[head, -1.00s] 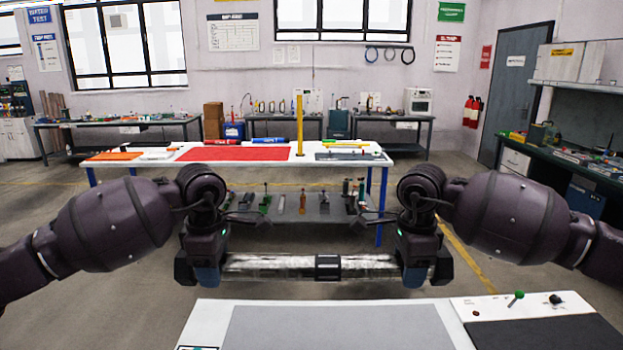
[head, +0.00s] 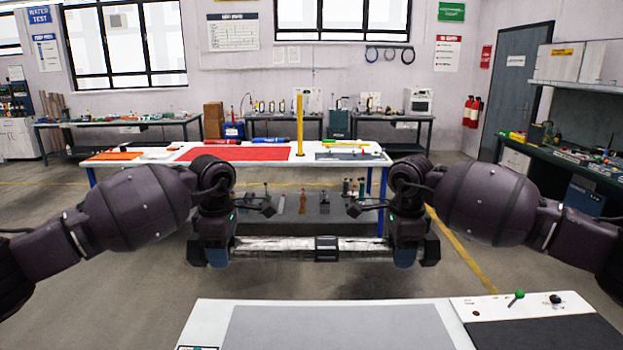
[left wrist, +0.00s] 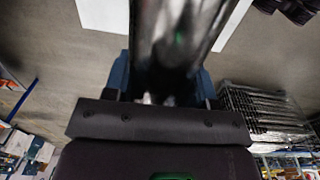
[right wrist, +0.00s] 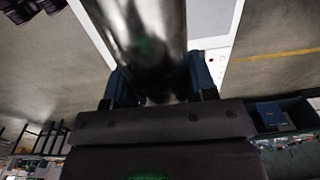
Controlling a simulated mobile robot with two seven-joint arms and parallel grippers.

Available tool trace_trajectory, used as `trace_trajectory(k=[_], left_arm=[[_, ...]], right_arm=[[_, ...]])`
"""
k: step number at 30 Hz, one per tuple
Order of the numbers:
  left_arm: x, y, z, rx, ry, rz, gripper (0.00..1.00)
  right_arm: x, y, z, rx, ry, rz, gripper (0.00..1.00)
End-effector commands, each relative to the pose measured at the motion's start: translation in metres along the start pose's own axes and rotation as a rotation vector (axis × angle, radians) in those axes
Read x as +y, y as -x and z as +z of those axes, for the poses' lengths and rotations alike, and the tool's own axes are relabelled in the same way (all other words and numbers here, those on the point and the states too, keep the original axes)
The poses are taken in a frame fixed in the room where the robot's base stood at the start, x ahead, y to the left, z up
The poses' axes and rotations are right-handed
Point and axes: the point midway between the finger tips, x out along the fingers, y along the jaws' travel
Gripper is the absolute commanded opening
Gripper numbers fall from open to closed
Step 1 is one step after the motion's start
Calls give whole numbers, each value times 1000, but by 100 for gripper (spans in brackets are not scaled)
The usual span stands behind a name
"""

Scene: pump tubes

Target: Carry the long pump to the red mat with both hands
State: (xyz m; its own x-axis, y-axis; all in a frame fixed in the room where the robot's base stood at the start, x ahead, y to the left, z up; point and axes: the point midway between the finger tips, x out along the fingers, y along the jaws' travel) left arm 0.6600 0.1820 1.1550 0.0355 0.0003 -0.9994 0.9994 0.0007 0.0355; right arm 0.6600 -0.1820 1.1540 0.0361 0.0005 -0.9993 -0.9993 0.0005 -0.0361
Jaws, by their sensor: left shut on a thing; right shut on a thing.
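The long pump (head: 290,245) is a shiny metal tube with a black band (head: 327,248) at its middle. It hangs level in the air beyond the near bench. My left gripper (head: 216,255) is shut on its left part, and my right gripper (head: 404,256) is shut on its right part. The tube also shows between the fingers in the left wrist view (left wrist: 170,40) and in the right wrist view (right wrist: 145,40). The red mat (head: 235,154) lies on the white table (head: 165,162) across the floor, behind the pump and to its left.
A yellow post (head: 299,125) stands upright on the white table, right of the red mat. Red and blue items lie behind the mat. The near bench (head: 330,325) is bare on its grey area. Open floor (head: 130,260) lies before the white table.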

Motion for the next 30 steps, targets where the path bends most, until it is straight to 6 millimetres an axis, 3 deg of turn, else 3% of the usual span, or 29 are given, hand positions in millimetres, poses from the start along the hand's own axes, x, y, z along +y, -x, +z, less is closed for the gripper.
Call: trace_trajectory(k=[8,30], left_arm=[[-7,2,1,-3,0,3,0],[-63,4,1,-3,-1,3,0]], right_arm=[[8,2,1,-3,3,-3,0],[64,4,1,-3,3,-2,0]])
